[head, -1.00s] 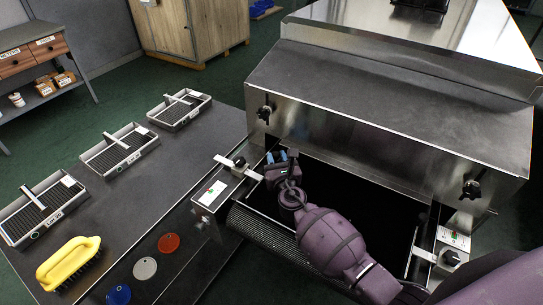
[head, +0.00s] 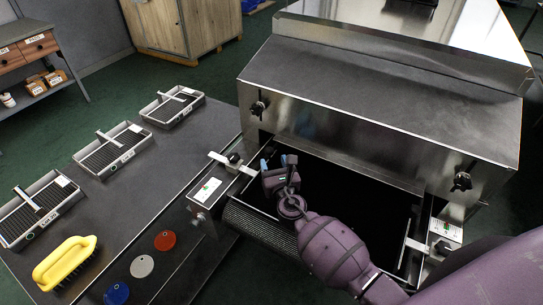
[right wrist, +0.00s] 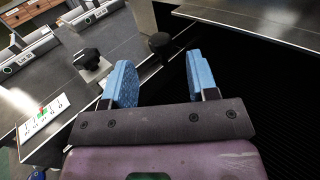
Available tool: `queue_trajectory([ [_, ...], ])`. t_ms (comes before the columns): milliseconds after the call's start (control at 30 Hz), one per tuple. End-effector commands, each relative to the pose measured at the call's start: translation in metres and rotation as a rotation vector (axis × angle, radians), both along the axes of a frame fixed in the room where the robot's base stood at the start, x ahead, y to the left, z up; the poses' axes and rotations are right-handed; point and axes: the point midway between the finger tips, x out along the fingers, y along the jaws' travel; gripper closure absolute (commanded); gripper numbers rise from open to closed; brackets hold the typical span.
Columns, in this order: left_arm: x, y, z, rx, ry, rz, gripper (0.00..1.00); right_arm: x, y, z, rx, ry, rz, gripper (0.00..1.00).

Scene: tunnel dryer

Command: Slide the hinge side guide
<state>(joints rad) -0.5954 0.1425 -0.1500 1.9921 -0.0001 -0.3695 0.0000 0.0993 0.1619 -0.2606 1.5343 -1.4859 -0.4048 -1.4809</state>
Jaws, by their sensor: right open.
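The left side guide has a pale flat bar (head: 242,168) with a black knob (head: 234,158), at the left edge of the dark dryer belt (head: 335,190). In the right wrist view a black knob (right wrist: 87,58) stands on a pale bar left of my fingers. A second guide bar (head: 417,244) with a black knob (head: 444,248) is at the belt's right edge. I cannot tell which guide is the hinge one. My right gripper (head: 277,163) is open and empty, just right of the left bar's end; it also shows in the right wrist view (right wrist: 162,82). My left gripper is not in view.
The steel dryer hood (head: 385,90) with two black latches stands behind the belt. A marked scale plate (head: 206,190) lies beside the left guide. On the left table are several grey trays (head: 108,150), a yellow brush (head: 65,262) and coloured discs (head: 142,266).

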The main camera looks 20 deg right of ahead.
Motion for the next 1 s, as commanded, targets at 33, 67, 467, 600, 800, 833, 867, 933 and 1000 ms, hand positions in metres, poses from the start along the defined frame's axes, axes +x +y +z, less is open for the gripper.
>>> queue_trajectory([
  [33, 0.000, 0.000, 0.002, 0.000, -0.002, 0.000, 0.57, -0.011, 0.001, 0.000, 0.000, 0.002, -0.001, 0.46],
  [67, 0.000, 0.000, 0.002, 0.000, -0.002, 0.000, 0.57, -0.016, 0.002, 0.001, 0.001, 0.001, 0.000, 0.46],
  [467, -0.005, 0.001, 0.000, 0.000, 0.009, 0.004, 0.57, -0.064, 0.008, 0.000, 0.000, 0.000, 0.000, 0.46],
  [600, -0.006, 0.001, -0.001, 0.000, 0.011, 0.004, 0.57, -0.066, 0.008, 0.000, 0.000, 0.000, -0.001, 0.46],
  [800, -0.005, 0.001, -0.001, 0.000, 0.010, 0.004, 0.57, -0.066, 0.008, 0.000, 0.000, 0.000, 0.000, 0.46],
  [833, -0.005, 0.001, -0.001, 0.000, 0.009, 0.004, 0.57, -0.066, 0.008, 0.000, 0.000, 0.000, 0.000, 0.46],
  [867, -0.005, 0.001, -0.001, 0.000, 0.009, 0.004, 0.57, -0.066, 0.008, 0.000, 0.000, 0.000, 0.000, 0.46],
  [933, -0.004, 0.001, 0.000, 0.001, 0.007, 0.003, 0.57, -0.066, 0.008, 0.000, 0.000, 0.000, 0.000, 0.46],
  [1000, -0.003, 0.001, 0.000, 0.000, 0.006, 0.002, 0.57, -0.066, 0.008, 0.000, 0.000, 0.000, 0.000, 0.46],
])
